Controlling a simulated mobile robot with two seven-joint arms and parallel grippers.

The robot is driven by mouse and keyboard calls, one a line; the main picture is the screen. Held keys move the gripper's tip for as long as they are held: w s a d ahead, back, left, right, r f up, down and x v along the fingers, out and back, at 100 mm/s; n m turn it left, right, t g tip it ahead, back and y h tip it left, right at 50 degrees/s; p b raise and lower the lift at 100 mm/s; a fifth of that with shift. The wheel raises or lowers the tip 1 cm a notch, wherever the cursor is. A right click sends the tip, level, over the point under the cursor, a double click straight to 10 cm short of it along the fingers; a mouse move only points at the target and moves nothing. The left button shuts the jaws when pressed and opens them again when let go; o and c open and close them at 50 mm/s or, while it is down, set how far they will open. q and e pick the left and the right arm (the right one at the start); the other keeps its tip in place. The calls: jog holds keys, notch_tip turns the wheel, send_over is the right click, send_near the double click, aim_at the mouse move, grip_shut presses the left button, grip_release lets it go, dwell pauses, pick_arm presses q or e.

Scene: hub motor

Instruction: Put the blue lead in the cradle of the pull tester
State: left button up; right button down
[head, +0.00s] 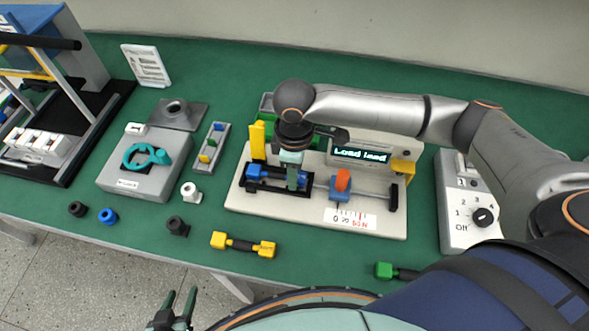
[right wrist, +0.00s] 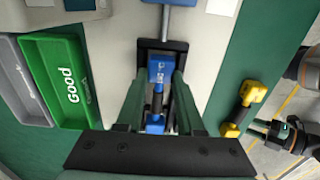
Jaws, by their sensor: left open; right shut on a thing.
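The blue lead (head: 257,172) has two blue end blocks and a dark middle. It lies at the black cradle (head: 283,190) on the left part of the pull tester (head: 245,204); whether it is fully seated I cannot tell. My right gripper (head: 292,183) points down and is shut on the lead's middle. The right wrist view shows the blue lead (right wrist: 156,73) between the two green fingers (right wrist: 157,100), lined up with the black cradle. The tester's display (head: 361,154) reads "Load lead". My left gripper (head: 178,308) is open and empty at the bottom edge, away from the tester.
A yellow lead (head: 243,245) and a green-ended lead (head: 384,270) lie in front of the tester. A green "Good" tray (right wrist: 45,55) and a grey tray (right wrist: 15,85) stand behind it. A switch box (head: 456,236) is at the right, a grey fixture (head: 130,184) at the left.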

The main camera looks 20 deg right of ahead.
jog(key=shift+c, duration=2.3)
grip_release()
notch_tip(320, 180, up, 12)
jog(key=p, duration=0.1)
jog(key=shift+r, duration=0.25)
